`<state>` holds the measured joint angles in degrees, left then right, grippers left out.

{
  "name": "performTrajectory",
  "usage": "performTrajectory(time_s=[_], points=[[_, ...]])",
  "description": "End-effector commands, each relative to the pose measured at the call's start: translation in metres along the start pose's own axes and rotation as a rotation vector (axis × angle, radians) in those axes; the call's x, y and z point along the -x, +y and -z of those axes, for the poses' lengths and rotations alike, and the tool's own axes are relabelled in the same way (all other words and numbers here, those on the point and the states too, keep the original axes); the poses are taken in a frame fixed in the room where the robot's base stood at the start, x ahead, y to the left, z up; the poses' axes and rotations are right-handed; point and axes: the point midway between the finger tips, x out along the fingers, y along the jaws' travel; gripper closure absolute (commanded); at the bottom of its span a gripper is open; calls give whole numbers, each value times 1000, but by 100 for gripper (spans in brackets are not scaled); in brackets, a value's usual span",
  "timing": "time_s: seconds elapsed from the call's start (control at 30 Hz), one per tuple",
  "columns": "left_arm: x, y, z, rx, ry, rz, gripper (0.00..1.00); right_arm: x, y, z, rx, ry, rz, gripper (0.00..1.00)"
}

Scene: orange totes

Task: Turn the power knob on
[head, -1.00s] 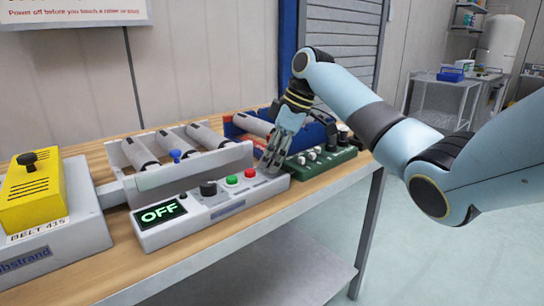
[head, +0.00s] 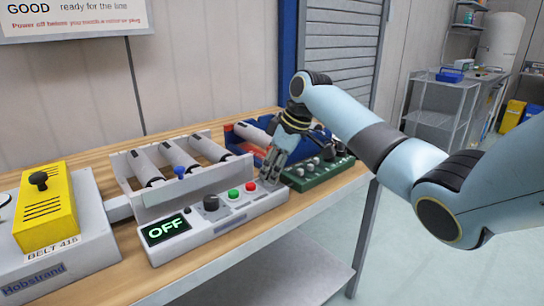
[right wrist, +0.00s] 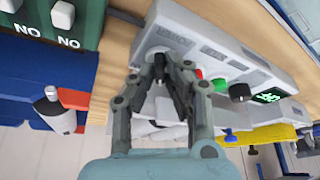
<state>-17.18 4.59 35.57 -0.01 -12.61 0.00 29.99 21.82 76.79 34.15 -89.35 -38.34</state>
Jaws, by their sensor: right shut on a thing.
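The grey control box (head: 215,232) on the bench has a lit display (head: 166,229) reading OFF. A large black knob (head: 211,203), a green button (head: 234,194) and a red button (head: 250,187) are along its top. My right gripper (head: 269,182) is at the box's right end, pointing down. In the right wrist view its fingertips (right wrist: 160,72) are together on the power knob, which they mostly hide. The black knob (right wrist: 240,91) and display (right wrist: 270,96) show farther along the box, apart from the gripper. My left gripper is out of view.
A grey rack with several rollers (head: 205,147) stands behind the box. A green panel with switches (head: 318,170) and a blue tote (head: 318,133) are close on the right. A yellow-covered belt unit (head: 45,210) is at left. The front bench edge is clear.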

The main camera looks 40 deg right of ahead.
Motion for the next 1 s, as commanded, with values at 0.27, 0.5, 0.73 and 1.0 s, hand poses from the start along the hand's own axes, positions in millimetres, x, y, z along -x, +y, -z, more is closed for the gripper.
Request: performTrajectory(time_s=[0.27, 0.5, 0.73, 1.0], points=[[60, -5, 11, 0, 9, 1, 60, 8, -3, 4, -240, 0, -97, 100], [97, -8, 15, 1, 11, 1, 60, 6, -3, 4, -450, 0, -185, 100], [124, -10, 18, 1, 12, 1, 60, 5, -4, 4, -651, 0, -268, 100], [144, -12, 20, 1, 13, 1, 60, 2, -4, 5, -883, 1, -365, 100]])
